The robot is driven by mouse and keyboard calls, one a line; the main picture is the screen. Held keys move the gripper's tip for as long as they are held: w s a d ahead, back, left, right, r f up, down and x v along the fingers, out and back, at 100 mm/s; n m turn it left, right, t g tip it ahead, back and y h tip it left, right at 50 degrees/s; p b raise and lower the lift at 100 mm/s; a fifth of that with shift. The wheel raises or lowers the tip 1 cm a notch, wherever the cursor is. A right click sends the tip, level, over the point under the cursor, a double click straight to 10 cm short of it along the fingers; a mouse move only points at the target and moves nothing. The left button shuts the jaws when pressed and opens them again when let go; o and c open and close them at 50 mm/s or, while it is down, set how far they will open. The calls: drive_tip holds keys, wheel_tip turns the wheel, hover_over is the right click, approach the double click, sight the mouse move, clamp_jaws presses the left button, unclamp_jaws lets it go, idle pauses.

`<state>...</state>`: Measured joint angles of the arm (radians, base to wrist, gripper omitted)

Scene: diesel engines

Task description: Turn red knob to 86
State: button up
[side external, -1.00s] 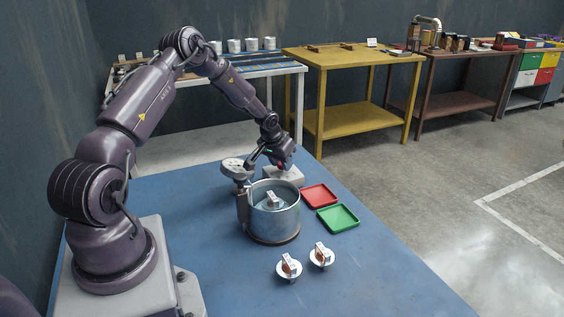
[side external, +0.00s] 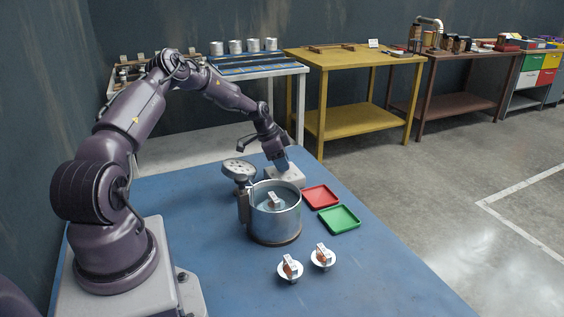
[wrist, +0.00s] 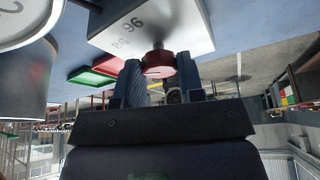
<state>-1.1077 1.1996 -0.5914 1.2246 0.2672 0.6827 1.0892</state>
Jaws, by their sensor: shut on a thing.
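The red knob (wrist: 158,64) is on the face of a pale block (wrist: 190,28), which also shows in the side view (side external: 294,179). In the wrist view, the block carries the number 96 and a fainter number beside it that I cannot read surely. My gripper (wrist: 160,76) has its two blue ribbed fingers on either side of the knob, shut on it. In the side view my gripper (side external: 281,164) comes down to the block, and its fingers hide the knob. I cannot tell the knob's exact setting.
A round dial gauge (side external: 239,169) and a metal cylinder (side external: 274,220) stand close to the block. A red tray (side external: 321,197) and a green tray (side external: 339,219) lie right of the cylinder. Two pistons (side external: 290,269) (side external: 323,257) stand in front. The table's right front is clear.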

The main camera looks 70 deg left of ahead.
drive_tip(key=shift+a+m+g+h, duration=0.1)
drive_tip(key=shift+m+g+h, duration=0.2)
drive_tip(key=shift+m, duration=0.8)
drive_tip(key=o, duration=0.9)
drive_tip(key=v, duration=1.3)
drive_tip(key=shift+f, duration=0.1)
